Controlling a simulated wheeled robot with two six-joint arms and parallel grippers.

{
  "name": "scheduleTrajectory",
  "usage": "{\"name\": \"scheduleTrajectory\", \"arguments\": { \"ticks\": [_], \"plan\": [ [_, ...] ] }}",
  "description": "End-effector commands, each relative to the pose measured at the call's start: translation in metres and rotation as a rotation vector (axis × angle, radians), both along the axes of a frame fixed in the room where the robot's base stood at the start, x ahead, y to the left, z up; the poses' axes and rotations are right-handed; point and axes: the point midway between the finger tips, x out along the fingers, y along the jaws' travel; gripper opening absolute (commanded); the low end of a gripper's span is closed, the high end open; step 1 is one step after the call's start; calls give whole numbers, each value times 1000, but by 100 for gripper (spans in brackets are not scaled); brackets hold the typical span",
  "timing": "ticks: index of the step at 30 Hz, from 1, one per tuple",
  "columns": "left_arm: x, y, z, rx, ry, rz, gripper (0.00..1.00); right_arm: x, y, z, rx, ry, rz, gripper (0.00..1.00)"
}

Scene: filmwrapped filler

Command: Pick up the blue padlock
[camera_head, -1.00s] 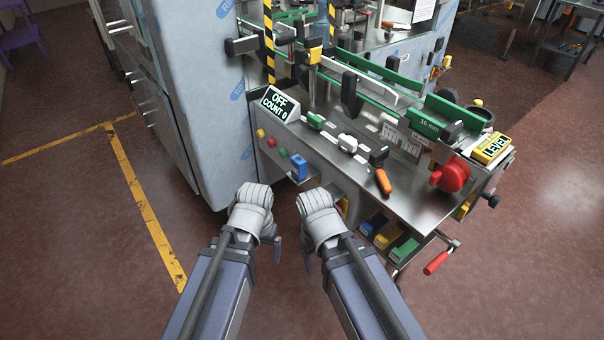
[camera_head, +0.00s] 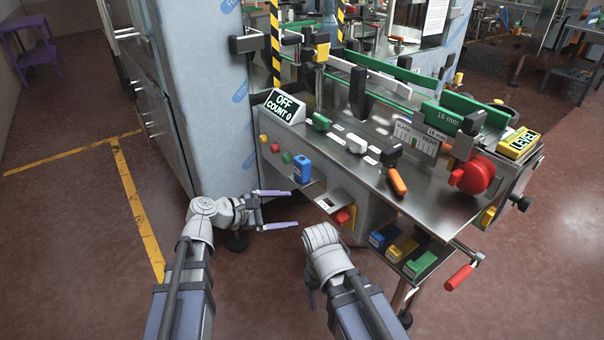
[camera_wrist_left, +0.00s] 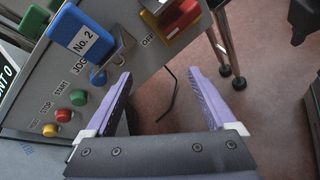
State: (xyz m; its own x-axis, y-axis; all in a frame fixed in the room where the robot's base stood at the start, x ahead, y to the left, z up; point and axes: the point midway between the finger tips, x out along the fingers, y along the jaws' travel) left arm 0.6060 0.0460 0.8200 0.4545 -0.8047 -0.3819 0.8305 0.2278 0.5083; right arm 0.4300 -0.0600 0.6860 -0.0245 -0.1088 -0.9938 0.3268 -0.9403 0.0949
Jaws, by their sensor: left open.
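The blue padlock (camera_head: 301,168) with a white label is at the front face of the machine, by a small metal ledge, in the head view. In the left wrist view the blue padlock (camera_wrist_left: 80,35) shows at upper left, labelled "No. 2", with a metal part beside it. My left gripper (camera_head: 293,209) is open and empty, below and apart from it, fingers pointing right toward the machine. Its two purple fingers (camera_wrist_left: 160,80) are spread in the left wrist view. My right gripper (camera_head: 312,296) hangs low in front of the machine, its fingers mostly hidden.
Push buttons (camera_head: 275,148) are left of the padlock. A red and yellow switch (camera_head: 345,215) is to its lower right. A tray of blue, yellow and green blocks (camera_head: 402,250) and a red-handled crank (camera_head: 460,277) are farther right. A tall wrapped cabinet (camera_head: 205,100) stands left.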

Motion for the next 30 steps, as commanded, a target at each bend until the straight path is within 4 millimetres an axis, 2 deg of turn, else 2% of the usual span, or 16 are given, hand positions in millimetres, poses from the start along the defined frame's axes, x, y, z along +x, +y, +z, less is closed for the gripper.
{"name": "scheduleTrajectory", "arguments": {
  "ticks": [1,3,6,9,16,24,30],
  "plan": [
    [10,2,17,-123,50,58,90,0,0,0,0,0,0,72],
    [20,5,38,-279,116,122,90,0,0,0,0,0,0,72],
    [31,11,62,-457,196,180,90,0,0,0,0,0,0,72],
    [37,17,77,-573,250,212,90,0,0,0,0,0,0,72],
    [40,19,85,-638,281,225,90,0,0,0,0,0,0,72],
    [54,0,84,-633,279,223,90,0,0,0,0,0,0,72],
    [56,-4,83,-632,278,224,90,0,0,-1,0,0,0,72]
  ]
}}
